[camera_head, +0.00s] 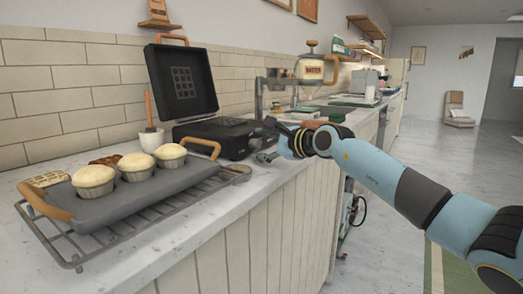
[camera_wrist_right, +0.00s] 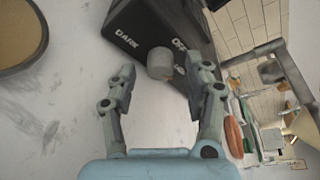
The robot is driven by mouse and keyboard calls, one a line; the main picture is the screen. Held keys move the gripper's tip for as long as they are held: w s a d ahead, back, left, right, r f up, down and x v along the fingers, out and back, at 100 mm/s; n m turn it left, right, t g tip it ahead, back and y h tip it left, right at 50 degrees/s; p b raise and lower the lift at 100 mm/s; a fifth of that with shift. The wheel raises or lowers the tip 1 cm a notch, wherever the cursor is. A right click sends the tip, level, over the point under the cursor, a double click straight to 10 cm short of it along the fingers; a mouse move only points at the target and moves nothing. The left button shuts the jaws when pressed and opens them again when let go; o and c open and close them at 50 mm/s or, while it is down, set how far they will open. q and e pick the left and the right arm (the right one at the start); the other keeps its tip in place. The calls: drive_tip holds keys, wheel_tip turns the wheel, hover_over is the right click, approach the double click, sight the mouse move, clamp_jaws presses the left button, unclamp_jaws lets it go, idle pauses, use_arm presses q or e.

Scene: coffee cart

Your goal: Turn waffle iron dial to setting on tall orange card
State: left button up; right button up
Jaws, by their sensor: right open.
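The black waffle iron (camera_head: 212,132) stands on the counter with its lid (camera_head: 182,80) open. Its front shows in the right wrist view (camera_wrist_right: 150,20), with the words DARK and OFF. The grey dial (camera_wrist_right: 160,62) sticks out from that front; its exact setting cannot be made out. My right gripper (camera_head: 262,141) is at the iron's right side. In the wrist view its open fingers (camera_wrist_right: 167,76) lie on either side of the dial, apart from it. An orange-brown card (camera_head: 158,10) with unreadable lettering stands on a wall shelf; I cannot tell if it is the tall one. My left gripper is out of view.
A grey muffin tray (camera_head: 150,198) with orange handles sits on a wire rack (camera_head: 75,254) in front of the iron. A white cup (camera_head: 151,138) with an orange-handled tool stands left of it. A coffee maker (camera_head: 310,68) is behind. Open floor lies right of the counter.

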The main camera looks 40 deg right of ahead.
drive_tip(key=shift+w, duration=0.3)
clamp_jaws()
idle(0.4)
